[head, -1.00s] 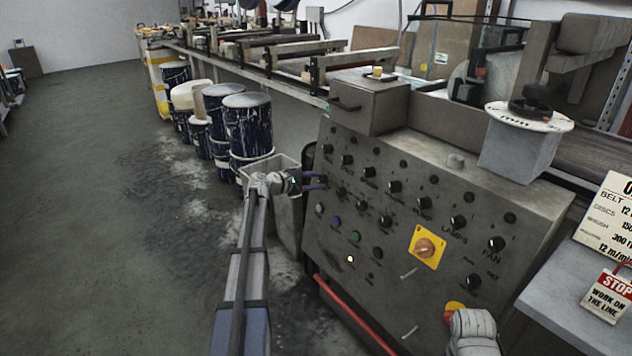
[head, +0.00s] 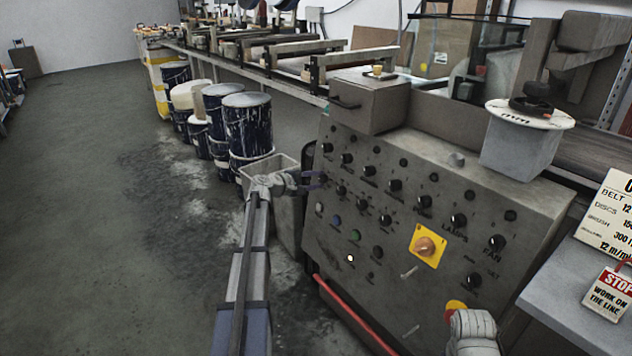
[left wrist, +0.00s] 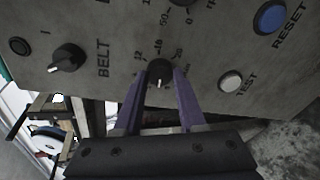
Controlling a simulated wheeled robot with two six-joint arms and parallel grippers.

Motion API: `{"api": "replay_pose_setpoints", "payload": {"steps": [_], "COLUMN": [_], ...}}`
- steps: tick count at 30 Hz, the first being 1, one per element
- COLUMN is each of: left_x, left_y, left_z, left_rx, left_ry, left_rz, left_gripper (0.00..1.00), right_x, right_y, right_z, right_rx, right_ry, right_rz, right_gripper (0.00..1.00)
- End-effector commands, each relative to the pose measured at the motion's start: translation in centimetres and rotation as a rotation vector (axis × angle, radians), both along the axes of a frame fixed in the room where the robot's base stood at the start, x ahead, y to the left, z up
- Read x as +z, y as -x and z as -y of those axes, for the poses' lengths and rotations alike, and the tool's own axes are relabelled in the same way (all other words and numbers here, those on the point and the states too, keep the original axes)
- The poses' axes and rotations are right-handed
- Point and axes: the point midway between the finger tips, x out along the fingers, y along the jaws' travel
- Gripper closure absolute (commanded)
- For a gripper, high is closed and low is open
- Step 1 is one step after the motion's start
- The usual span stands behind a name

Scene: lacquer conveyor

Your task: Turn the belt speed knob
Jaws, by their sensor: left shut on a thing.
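The grey control panel (head: 390,265) fills the right half of the head view, with several black knobs on its sloping face. My left gripper (head: 322,180) reaches in from the left to the panel's left edge. In the left wrist view its two purple fingers (left wrist: 160,82) stand on either side of a black knob (left wrist: 158,72) and are shut on it. The knob has a printed number scale around it and a white mark pointing down toward the gripper. The word BELT is printed to its left. In the head view the fingers hide this knob.
Another black knob (left wrist: 67,58), a white TEST button (left wrist: 231,81) and a blue RESET button (left wrist: 269,17) are close by. A yellow-plated switch (head: 427,246) is lower on the panel. A grey bin (head: 284,200) and paint drums (head: 247,125) stand left of it.

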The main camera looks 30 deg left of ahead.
Motion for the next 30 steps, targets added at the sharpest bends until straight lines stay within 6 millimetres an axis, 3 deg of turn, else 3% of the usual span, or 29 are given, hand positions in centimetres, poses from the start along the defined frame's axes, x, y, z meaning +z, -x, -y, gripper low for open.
{"api": "replay_pose_setpoints", "payload": {"steps": [15,30], "left_x": [-0.18,-0.14], "left_y": [0.16,0.17], "left_z": [0.09,0.11], "left_rx": [-0.056,-0.067], "left_ry": [-0.282,-0.33], "left_rz": [0.113,0.134], "left_gripper": [1.0,1.0], "right_x": [-0.71,-0.78], "right_y": [0.0,-0.01], "right_z": [-0.02,-0.02], "right_rx": [0.001,0.002], "right_ry": [-0.001,-0.001], "right_rz": [0.0,0.0], "right_gripper": [0.5,0.5]}}
